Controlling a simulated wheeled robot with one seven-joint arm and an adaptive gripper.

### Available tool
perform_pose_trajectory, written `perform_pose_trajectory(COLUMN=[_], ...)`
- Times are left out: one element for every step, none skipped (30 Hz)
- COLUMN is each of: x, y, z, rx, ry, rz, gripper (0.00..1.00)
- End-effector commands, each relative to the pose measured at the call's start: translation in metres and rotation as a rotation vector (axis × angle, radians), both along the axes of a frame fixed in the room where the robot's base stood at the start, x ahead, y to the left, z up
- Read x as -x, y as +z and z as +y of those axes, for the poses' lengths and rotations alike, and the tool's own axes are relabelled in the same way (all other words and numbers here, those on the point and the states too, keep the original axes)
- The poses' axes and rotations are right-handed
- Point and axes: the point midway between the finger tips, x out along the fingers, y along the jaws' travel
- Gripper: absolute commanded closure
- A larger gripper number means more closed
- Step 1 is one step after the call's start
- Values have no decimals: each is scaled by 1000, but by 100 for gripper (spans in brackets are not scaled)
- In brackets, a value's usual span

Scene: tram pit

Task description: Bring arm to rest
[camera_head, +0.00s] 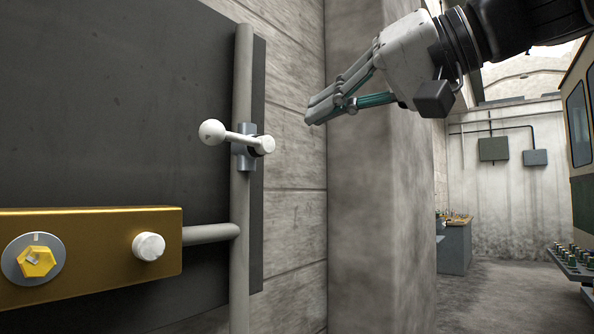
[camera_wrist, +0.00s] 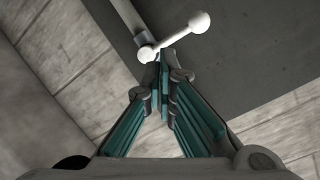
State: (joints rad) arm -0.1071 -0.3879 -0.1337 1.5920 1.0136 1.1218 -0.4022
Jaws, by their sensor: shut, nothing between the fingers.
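My gripper (camera_head: 318,108) is shut and empty at the upper middle of the head view, held in the air in front of a concrete pillar. My arm reaches in from the upper right. In the wrist view the fingertips of my gripper (camera_wrist: 163,75) meet, with teal pads along the fingers. A white lever with a ball end (camera_head: 212,132) is clamped on a vertical grey pipe (camera_head: 242,80), left of my gripper in the head view. The lever (camera_wrist: 180,36) also shows beyond the fingertips in the wrist view. I cannot tell the exact gap between them.
A brass-coloured box (camera_head: 90,250) with a yellow knob (camera_head: 37,262) and a white knob (camera_head: 148,246) is at lower left, before a dark panel (camera_head: 110,100). The concrete pillar (camera_head: 375,220) stands behind my gripper. A workbench (camera_head: 455,245) and open floor lie farther right.

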Motion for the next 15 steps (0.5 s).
perform_pose_trajectory(x=[8, 11, 17, 23, 30, 39, 47, 55, 67, 77, 87, 101, 111, 121, 133], y=[-23, -41, -66, -86, -105, -130, -148, -165, -189, -205, -222, -242, -256, -269, -286], z=[-6, -11, -19, -25, -31, -40, -46, -54, -63, -71, -79, -89, -97, -104, -113], rx=[46, 78, 125, 164, 201, 251, 288, 327, 381, 420, 461, 512, 551, 589, 635], ry=[-32, -57, -91, -114, -137, -167, -189, -212, -239, -258, -277, -302, -318, -335, -352], rz=[58, 97, 151, 188, 226, 273, 306, 337, 378, 407, 435, 467, 490, 511, 536], gripper=[100, 100, 100, 100, 100, 100, 100, 100, 100, 100, 100, 100, 100, 100, 100])
